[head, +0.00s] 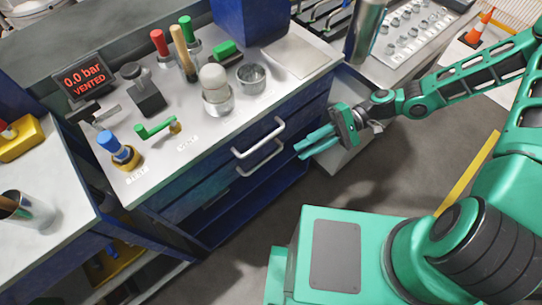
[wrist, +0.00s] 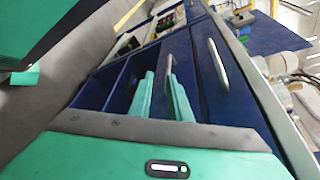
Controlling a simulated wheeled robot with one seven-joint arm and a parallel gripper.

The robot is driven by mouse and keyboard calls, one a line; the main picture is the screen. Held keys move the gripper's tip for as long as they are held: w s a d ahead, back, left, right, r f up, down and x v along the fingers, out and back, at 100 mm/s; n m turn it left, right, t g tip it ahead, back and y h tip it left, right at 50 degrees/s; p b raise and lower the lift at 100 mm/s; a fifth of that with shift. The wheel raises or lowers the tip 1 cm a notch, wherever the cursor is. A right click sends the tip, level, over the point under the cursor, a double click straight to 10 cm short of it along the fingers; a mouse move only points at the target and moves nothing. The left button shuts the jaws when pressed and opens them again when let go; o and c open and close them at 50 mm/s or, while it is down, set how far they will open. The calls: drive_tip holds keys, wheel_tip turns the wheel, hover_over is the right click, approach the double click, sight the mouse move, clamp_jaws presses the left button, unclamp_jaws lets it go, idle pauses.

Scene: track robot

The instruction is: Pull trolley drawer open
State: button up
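The blue trolley (head: 190,195) has two closed-looking drawer fronts with pale bar handles, an upper handle (head: 259,139) and a lower handle (head: 258,160). Below them is an open shelf bay. My gripper (head: 303,147) is just right of the handles in the head view, its fingers pointing towards the trolley front, apart from both handles. In the wrist view my gripper (wrist: 161,98) is open and empty. There the lower handle (wrist: 168,70) shows beyond and between the fingertips, partly hidden by them. The upper handle (wrist: 218,64) lies to the right.
The trolley top (head: 215,150) holds valves, a red-lit display (head: 84,82), several coloured-handled tools and a metal cup (head: 251,76). A pale cabinet (head: 385,60) stands behind my gripper. Grey floor in front of the trolley is clear, with a yellow line (head: 467,172).

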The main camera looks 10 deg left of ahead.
sight(272, 156)
drive_tip(key=shift+y, duration=0.5)
drive_tip(key=x, duration=0.4)
drive_tip(key=w+x, duration=0.1)
drive_tip(key=x, duration=0.2)
drive_tip(key=w+a+x, duration=0.1)
drive_tip(key=x, duration=0.3)
drive_tip(key=shift+s+a, duration=0.25)
drive_tip(key=shift+a, duration=0.1)
